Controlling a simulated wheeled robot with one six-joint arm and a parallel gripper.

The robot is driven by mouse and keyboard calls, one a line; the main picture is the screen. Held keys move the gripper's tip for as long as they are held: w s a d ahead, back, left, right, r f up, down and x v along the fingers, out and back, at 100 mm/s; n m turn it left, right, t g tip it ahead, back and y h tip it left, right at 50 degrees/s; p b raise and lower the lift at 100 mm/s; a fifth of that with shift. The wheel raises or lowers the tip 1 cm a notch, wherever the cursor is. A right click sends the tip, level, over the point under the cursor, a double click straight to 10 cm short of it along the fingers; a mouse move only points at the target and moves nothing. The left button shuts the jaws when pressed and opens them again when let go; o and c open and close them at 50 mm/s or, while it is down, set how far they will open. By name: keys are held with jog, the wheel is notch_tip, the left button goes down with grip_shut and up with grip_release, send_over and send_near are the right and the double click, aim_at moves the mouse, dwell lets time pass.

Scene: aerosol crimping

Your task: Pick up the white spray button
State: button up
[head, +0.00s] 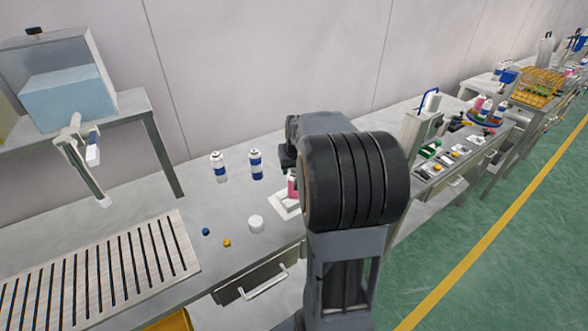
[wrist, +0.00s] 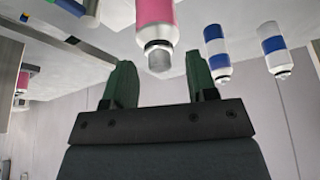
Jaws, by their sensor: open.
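A pink and white can (wrist: 155,15) appears inverted in the wrist view. A small pale grey-white cylindrical piece (wrist: 161,61) is at its top end; it may be the white spray button, but I cannot tell for sure. My gripper (wrist: 161,76) is open, its two green fingers apart on either side of this piece, with no visible contact. In the head view the pink can (head: 292,186) is mostly behind my arm, and my fingertips are hidden. A larger white round piece (head: 256,223) lies on the bench in front of the can.
Two blue-and-white cans (head: 220,167) (head: 256,164) stand behind on the bench. A small blue piece (head: 206,231) and a yellow piece (head: 227,243) lie near a slatted rack (head: 100,268). A liquid tank (head: 62,85) stands back left. More equipment stands to the right.

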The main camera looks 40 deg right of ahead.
jog(key=shift+f, duration=0.1)
grip_shut()
dwell(0.4)
jog(key=shift+r, duration=0.75)
jog(key=s+a+r+b, duration=0.2)
jog(key=s+r, duration=0.9)
jog(key=s, duration=0.3)
jog(key=shift+r+b, duration=0.3)
jog(key=shift+w+r, duration=0.1)
jog(key=shift+r, duration=0.1)
jog(key=shift+r+p, duration=1.75)
jog(key=shift+r, duration=0.3)
